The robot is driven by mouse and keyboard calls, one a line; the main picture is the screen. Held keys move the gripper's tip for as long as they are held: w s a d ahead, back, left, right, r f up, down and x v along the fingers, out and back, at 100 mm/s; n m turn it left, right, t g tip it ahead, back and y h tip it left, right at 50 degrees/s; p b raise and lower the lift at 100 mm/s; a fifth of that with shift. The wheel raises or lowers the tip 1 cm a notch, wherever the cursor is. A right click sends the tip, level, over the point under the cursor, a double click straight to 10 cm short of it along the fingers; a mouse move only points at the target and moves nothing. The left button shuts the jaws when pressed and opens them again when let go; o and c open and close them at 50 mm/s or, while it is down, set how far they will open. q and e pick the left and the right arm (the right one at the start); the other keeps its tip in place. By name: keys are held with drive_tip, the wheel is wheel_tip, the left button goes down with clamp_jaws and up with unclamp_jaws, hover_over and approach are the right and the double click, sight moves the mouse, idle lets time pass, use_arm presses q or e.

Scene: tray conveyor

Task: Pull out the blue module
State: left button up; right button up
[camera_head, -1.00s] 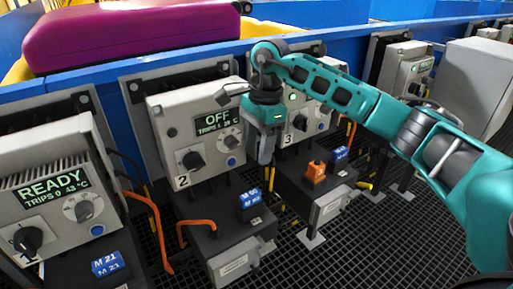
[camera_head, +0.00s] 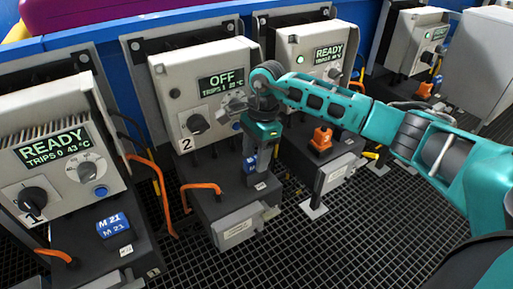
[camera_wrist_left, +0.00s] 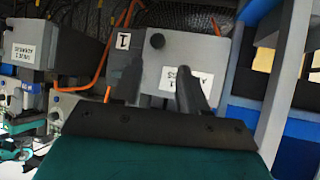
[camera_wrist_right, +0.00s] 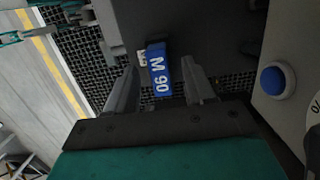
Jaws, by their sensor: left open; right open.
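A blue module (camera_head: 249,164) marked with white characters sits on the black base of unit 2, partly hidden by my right gripper (camera_head: 263,182). In the right wrist view the module (camera_wrist_right: 160,82) reads "M 06" or similar and lies between the open fingers of my right gripper (camera_wrist_right: 158,68); I cannot tell whether they touch it. Another blue module, marked M 21 (camera_head: 114,226), sits on unit 1's base. My left gripper (camera_wrist_left: 163,75) is open and empty in the left wrist view, in front of a grey box labelled 1 (camera_wrist_left: 215,50).
Unit 2's control box (camera_head: 205,85) reads OFF; unit 1's box (camera_head: 55,150) and the third box (camera_head: 308,45) read READY. Orange cables (camera_head: 158,195) run between units. Dark grating floor (camera_head: 320,245) lies open in front.

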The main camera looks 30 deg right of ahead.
sight(253, 158)
clamp_jaws()
idle(0.5)
drive_tip(key=shift+r, duration=0.2)
drive_tip(key=shift+r+p, duration=0.4)
drive_tip(key=shift+p, duration=0.05)
drive_tip(key=shift+r, duration=0.25)
drive_tip(key=shift+r+p, duration=0.25)
drive_tip(key=shift+p, duration=0.05)
drive_tip(key=shift+r+p, duration=0.6)
drive_tip(key=shift+r, duration=0.3)
drive_tip(key=shift+r+p, duration=0.4)
drive_tip(key=shift+r, duration=0.2)
